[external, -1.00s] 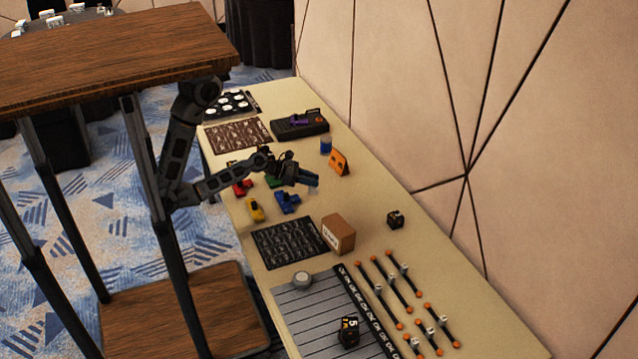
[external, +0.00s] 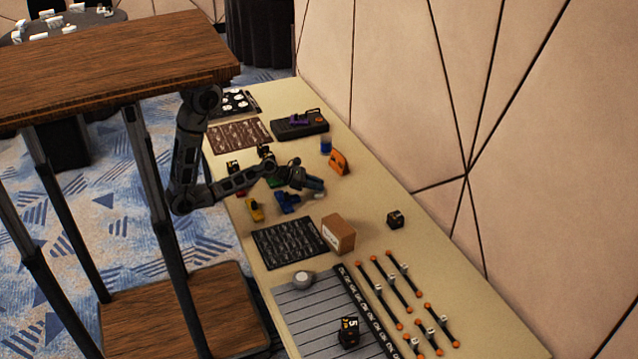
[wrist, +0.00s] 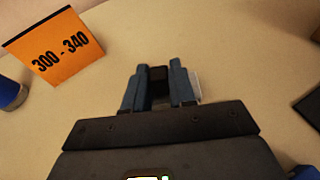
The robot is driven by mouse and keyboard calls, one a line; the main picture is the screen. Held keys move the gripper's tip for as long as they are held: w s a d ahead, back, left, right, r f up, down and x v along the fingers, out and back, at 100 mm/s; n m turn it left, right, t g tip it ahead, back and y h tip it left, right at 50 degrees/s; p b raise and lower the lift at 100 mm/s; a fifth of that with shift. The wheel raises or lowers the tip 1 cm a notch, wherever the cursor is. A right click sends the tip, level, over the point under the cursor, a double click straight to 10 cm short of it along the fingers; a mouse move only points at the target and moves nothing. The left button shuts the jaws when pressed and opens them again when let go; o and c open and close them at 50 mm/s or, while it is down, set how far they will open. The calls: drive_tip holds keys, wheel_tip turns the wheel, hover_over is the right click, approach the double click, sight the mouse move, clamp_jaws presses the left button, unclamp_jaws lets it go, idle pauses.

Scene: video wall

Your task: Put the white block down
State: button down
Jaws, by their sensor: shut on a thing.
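My gripper (external: 314,185) is low over the middle of the table, right of a blue block-like piece (external: 288,202). A small pale bit of the white block (wrist: 195,84) shows beside the right finger; the rest is hidden behind the fingers. A dark patch shows between the fingertips, and I cannot tell whether it is part of the block. I cannot tell whether the block touches the table.
An orange sign reading "300 - 340" (wrist: 52,48) stands ahead left, near a blue cup (external: 326,146). A cardboard box (external: 339,234) and a black cube (external: 395,219) stand nearer the front. A yellow piece (external: 255,209) lies left. Bare tabletop (external: 365,195) lies right of my gripper.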

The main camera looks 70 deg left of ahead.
drive_tip(key=shift+f, duration=0.15)
drive_tip(key=c, duration=0.9)
unclamp_jaws()
drive_tip(key=shift+c, duration=0.2)
drive_tip(key=v, duration=1.2)
